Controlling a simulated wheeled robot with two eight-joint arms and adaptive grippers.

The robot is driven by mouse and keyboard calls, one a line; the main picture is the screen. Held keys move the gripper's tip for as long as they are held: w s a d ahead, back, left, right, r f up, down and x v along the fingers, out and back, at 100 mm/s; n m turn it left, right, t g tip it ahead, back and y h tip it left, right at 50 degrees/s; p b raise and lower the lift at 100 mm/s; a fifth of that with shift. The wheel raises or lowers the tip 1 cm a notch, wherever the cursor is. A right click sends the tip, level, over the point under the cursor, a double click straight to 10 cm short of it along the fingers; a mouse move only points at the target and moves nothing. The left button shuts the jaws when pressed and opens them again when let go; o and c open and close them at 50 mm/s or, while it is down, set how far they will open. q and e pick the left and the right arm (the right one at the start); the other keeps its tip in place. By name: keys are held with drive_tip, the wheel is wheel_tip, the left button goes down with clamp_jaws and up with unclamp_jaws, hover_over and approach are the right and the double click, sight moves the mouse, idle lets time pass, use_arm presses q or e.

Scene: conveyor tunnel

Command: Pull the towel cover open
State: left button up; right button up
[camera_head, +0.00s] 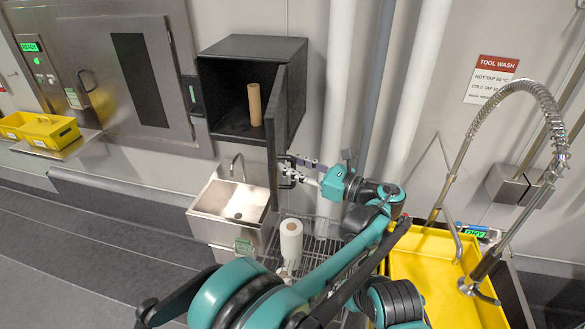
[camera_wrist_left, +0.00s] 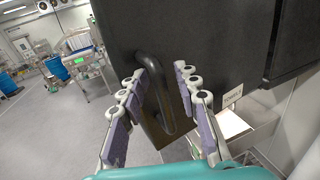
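The towel cover (camera_head: 271,135) is a dark door at the right side of an open-fronted dark box (camera_head: 250,47) on the wall. It stands swung out, nearly edge-on to the head camera, and a brown roll (camera_head: 254,105) shows inside the box. In the left wrist view, the cover's dark bar handle (camera_wrist_left: 156,92) lies between the fingers of my left gripper (camera_wrist_left: 158,76). The fingers are apart, one on each side of the handle; no firm grip shows. In the head view, my left gripper (camera_head: 302,172) is beside the cover's lower part. My right gripper is out of view.
A steel sink (camera_head: 205,198) with a tap is below the box. A white paper roll (camera_head: 291,240) stands on a wire rack beside it. A yellow tray (camera_head: 428,254) with a spring hose tap is at right. Pipes rise behind my left wrist.

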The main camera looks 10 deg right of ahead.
sight(278, 128)
use_arm(q)
drive_tip(key=r, duration=0.9)
drive_tip(key=shift+w+r, duration=0.2)
drive_tip(key=shift+w, duration=0.1)
drive_tip(key=f+h, duration=0.1)
drive_tip(key=f, duration=0.1)
drive_tip(key=f+g, duration=0.1)
drive_tip(key=f, duration=0.1)
drive_tip(key=s+f+h, duration=0.1)
drive_tip(key=f, duration=0.2)
drive_tip(key=shift+d+f+g+h, duration=0.1)
drive_tip(key=shift+d+g+h, duration=0.2)
drive_tip(key=shift+g, duration=0.1)
drive_tip(key=d+p, duration=0.3)
drive_tip(key=d, duration=0.6)
drive_tip(key=shift+s+f, duration=0.15)
drive_tip(key=shift+s, duration=0.05)
